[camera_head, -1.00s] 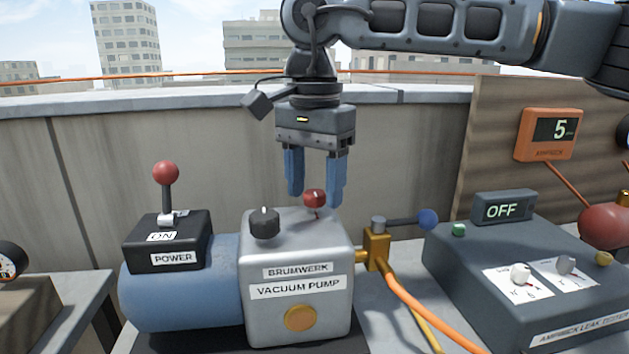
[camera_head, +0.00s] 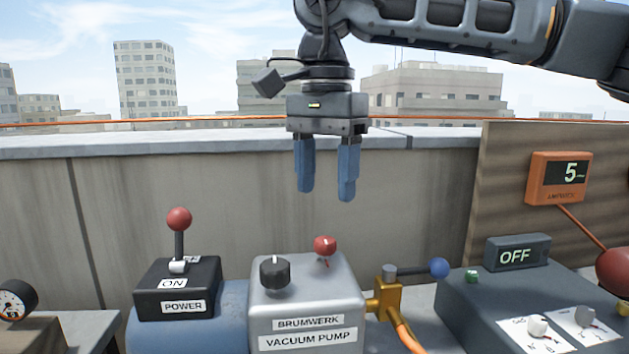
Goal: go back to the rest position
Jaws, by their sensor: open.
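My gripper (camera_head: 326,194) hangs with its two blue fingers pointing down and apart, with nothing between them. It is above the grey vacuum pump (camera_head: 342,296), with a clear gap between the fingertips and the pump's red knob (camera_head: 325,245). A black knob (camera_head: 275,272) sits on the pump top to the left of the red one. The lower part of the pump is cut off by the picture's bottom edge.
Left of the pump, a red-balled lever (camera_head: 179,220) stands up on the black power box (camera_head: 178,289), labelled ON. Right are a brass valve with a blue-balled handle (camera_head: 438,268) and a leak tester with an OFF display (camera_head: 515,256). A parapet wall (camera_head: 130,190) stands behind.

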